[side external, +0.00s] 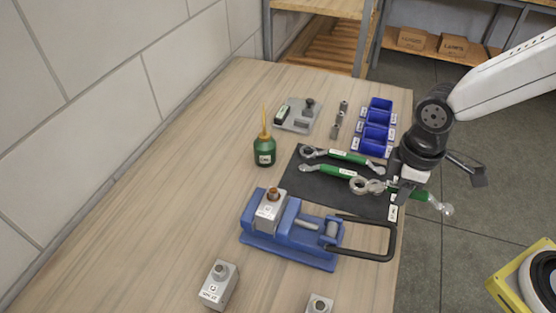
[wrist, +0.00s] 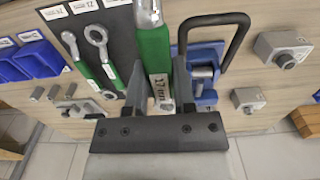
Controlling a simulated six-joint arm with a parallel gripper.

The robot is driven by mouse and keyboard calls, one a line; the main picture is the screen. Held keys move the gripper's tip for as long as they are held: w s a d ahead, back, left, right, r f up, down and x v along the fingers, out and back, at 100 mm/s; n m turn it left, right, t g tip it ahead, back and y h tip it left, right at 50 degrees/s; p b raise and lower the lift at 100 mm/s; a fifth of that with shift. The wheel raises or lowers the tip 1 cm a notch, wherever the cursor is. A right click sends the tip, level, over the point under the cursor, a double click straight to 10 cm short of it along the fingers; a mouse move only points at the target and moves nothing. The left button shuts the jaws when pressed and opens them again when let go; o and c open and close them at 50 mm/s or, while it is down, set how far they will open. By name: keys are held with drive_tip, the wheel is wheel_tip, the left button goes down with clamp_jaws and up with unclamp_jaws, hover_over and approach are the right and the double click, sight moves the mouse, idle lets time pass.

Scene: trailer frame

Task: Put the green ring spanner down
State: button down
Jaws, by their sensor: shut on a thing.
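My gripper (side external: 401,188) is shut on a green-handled spanner (side external: 422,194), at the right edge of the dark mat (side external: 340,195). One metal end points left over the mat, and the other sticks out past the table edge. In the wrist view the green spanner (wrist: 152,55) stands between the fingers (wrist: 158,85), with a "17" label on its handle. It looks raised above the mat, but the gap is hard to judge. Two other green-handled spanners (side external: 350,158) (side external: 335,172) lie side by side on the mat; they also show in the wrist view (wrist: 79,56) (wrist: 104,52).
A blue vise (side external: 290,256) with a black handle stands in front of the mat, holding a metal block (side external: 270,208). Blue bins (side external: 375,130), a grey tray (side external: 298,118) and a green oil bottle (side external: 264,152) stand behind and left. Bare wood lies at left.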

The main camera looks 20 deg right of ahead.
drive_tip(key=shift+w, duration=0.1)
drive_tip(key=w+a+f, duration=0.3)
drive_tip(key=w+f, duration=0.1)
drive_tip(key=w, duration=0.5)
hover_over(332, 196)
drive_tip(key=shift+s+f, duration=0.2)
drive_tip(key=shift+f, duration=2.45)
drive_tip(key=shift+f, duration=0.1)
drive_tip(key=shift+w+f, duration=0.15)
drive_tip(key=shift+f, duration=0.05)
drive_tip(key=shift+w+f, duration=0.1)
drive_tip(key=shift+f, duration=1.45)
drive_tip(key=shift+f, duration=0.1)
drive_tip(key=shift+c, duration=2.2)
unclamp_jaws()
